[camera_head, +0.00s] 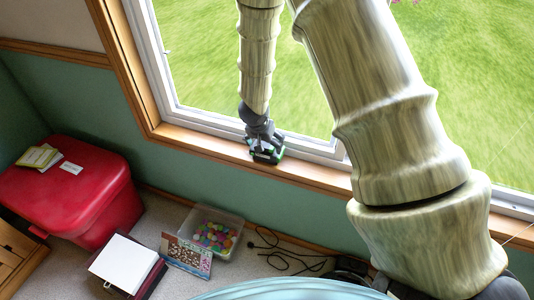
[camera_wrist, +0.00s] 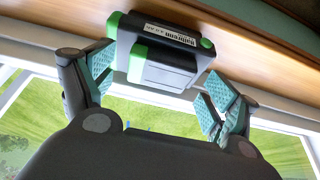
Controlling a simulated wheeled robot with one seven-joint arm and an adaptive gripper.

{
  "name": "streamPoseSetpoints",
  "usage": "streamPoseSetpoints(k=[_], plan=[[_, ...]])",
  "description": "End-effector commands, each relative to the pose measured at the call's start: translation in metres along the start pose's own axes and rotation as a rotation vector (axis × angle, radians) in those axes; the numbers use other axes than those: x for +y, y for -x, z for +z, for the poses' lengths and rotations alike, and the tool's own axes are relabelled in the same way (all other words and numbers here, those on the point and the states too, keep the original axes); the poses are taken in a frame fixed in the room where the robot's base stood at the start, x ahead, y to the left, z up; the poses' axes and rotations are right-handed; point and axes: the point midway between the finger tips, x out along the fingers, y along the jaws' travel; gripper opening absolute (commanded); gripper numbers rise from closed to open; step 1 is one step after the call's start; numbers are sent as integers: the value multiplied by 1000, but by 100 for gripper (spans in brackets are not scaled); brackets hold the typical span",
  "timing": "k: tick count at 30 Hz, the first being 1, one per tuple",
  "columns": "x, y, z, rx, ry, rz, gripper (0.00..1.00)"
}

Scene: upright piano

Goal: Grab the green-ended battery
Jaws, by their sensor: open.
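The green-ended battery, a black block with bright green ends and a white printed label, shows in the wrist view (camera_wrist: 168,62). It lies at the window's wooden sill, beyond and between my fingers. My gripper (camera_wrist: 165,90) is open, with one teal-padded finger at the battery's left and the other below its right end. The left pad looks close to the battery; I cannot tell whether it touches. In the head view my gripper (camera_head: 265,150) is down at the sill, and it largely hides the battery there.
The wooden sill (camera_head: 215,147) runs under the window, with the white window frame (camera_head: 205,121) close behind. On the floor below are a red lidded bin (camera_head: 75,195), a clear tub (camera_head: 237,222) of colourful pieces, a white-topped box (camera_head: 124,262) and a black cable (camera_head: 285,252).

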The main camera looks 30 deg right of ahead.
Motion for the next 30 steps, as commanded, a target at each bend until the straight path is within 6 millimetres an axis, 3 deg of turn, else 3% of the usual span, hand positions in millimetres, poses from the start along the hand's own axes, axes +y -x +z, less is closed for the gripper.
streamPoseSetpoints(k=[4,18,30], plan=[[0,1,0,0,0,0,88],[0,1,0,1,0,0,4],[0,10,-4,1,0,0,4]])
